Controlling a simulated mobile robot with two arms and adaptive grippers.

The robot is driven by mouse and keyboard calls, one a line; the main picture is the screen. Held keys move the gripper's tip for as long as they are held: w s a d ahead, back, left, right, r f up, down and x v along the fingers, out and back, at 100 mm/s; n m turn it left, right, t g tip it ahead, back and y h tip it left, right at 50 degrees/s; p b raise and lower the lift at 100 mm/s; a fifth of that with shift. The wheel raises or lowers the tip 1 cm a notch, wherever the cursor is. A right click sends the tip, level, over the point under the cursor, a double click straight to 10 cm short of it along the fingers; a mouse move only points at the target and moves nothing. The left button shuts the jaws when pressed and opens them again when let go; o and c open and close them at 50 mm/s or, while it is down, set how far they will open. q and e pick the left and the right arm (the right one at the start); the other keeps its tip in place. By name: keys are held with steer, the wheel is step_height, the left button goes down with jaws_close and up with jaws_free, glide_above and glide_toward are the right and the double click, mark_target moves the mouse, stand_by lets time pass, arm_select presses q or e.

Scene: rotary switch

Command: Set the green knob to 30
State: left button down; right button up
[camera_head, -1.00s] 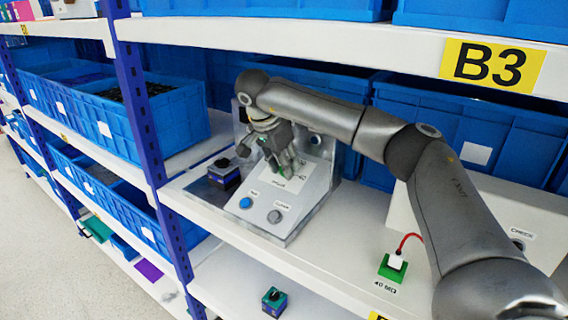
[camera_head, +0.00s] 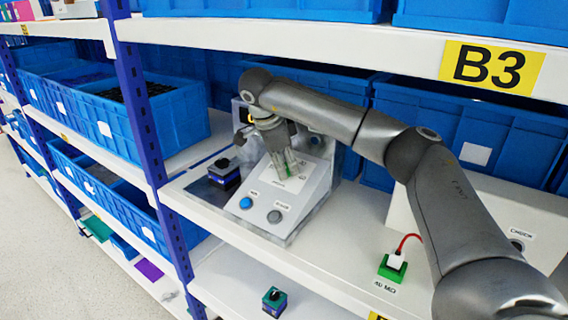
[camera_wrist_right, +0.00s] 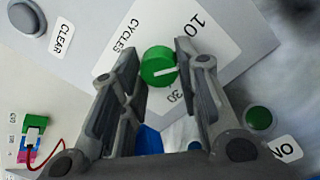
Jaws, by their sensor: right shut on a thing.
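The green knob (camera_wrist_right: 158,66) sits on the sloped panel of a grey control box (camera_head: 312,195). In the right wrist view its white mark points right, between the printed 10 (camera_wrist_right: 198,22) and the printed 30 (camera_wrist_right: 172,96). My right gripper (camera_wrist_right: 157,62) is shut on the knob, one finger on each side. In the head view my right gripper (camera_head: 286,162) reaches down to the panel and largely hides the knob. My left gripper is in neither view.
A blue button (camera_head: 246,203) and a grey button (camera_head: 274,217) are low on the panel. A green button (camera_wrist_right: 259,118) marked ON is near the knob. A dark blue block (camera_head: 224,174) stands left of the box. Blue bins (camera_head: 470,135) stand behind.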

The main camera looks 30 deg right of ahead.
steer(key=m, duration=0.4)
steer(key=shift+s+f+m+b, duration=0.1)
steer(key=shift+f+m+b, duration=0.1)
steer(key=shift+m+b, duration=0.1)
steer(key=m, duration=0.3)
steer(key=shift+m+b, duration=0.3)
steer(key=shift+b, duration=0.1)
steer(key=m+b, duration=0.1)
steer(key=m, duration=0.3)
steer(key=shift+s+f+y, duration=0.1)
steer(key=shift+f+y, duration=0.05)
steer(key=shift+y, duration=0.15)
steer(key=m+b, duration=0.2)
steer(key=m, duration=0.3)
steer(key=shift+t, duration=0.3)
steer(key=o, duration=1)
steer(key=shift+s+a, duration=0.1)
steer(key=shift+a, duration=0.05)
steer(key=shift+o, duration=0.2)
steer(key=shift+d, duration=0.2)
